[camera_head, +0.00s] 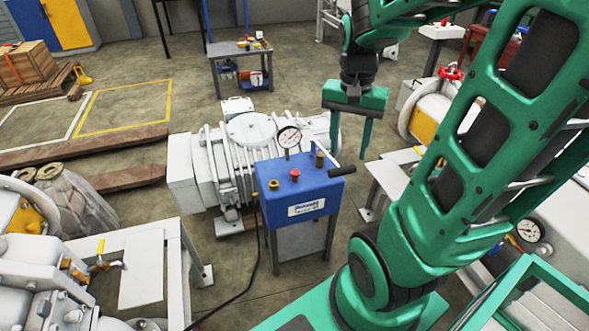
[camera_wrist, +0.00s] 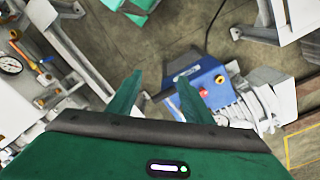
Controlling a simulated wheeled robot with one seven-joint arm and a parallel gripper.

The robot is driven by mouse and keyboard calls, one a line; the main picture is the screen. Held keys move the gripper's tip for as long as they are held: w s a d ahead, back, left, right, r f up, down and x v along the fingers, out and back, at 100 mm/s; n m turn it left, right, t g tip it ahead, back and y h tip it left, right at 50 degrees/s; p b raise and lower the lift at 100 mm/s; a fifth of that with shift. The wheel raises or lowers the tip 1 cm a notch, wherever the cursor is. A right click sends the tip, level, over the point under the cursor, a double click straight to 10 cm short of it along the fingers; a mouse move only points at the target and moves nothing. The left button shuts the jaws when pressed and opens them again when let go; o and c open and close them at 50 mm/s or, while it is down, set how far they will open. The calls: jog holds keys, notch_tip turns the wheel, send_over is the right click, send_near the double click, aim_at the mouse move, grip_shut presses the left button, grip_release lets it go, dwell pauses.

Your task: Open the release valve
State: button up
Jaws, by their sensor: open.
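A blue control box (camera_head: 300,196) stands on a grey stand in front of the white pump, with a pressure gauge (camera_head: 289,137) on top. On it are a red button (camera_head: 294,173), brass fittings (camera_head: 319,158) and a lever with a black grip (camera_head: 343,171) sticking out to the right. I cannot tell which part is the release valve. My gripper (camera_head: 348,155) points down, open and empty, above and behind the lever, apart from the box. In the wrist view, the blue box (camera_wrist: 190,66) lies beyond the fingertips (camera_wrist: 160,78), partly hidden by the right finger.
The white pump (camera_head: 250,150) stands behind the box. A white table (camera_head: 392,178) is to the right, with a yellow-and-white machine (camera_head: 430,118) behind it. A small tool table (camera_head: 240,50) stands at the back. A black cable runs over the floor. Open floor lies behind the pump.

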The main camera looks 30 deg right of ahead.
jog(key=w+d+f+m, duration=0.1)
jog(key=w+f+m, duration=0.3)
jog(key=w, duration=0.4)
jog(key=w+d+f+m, duration=0.1)
jog(key=w+f+m, duration=0.2)
jog(key=w, duration=0.4)
jog(key=m, duration=0.6)
send_near(295, 172)
notch_tip(295, 172, down, 8)
jog(key=shift+d+f, duration=0.1)
jog(key=shift+d, duration=0.05)
jog(key=shift+s, duration=0.1)
jog(key=c, duration=1.1)
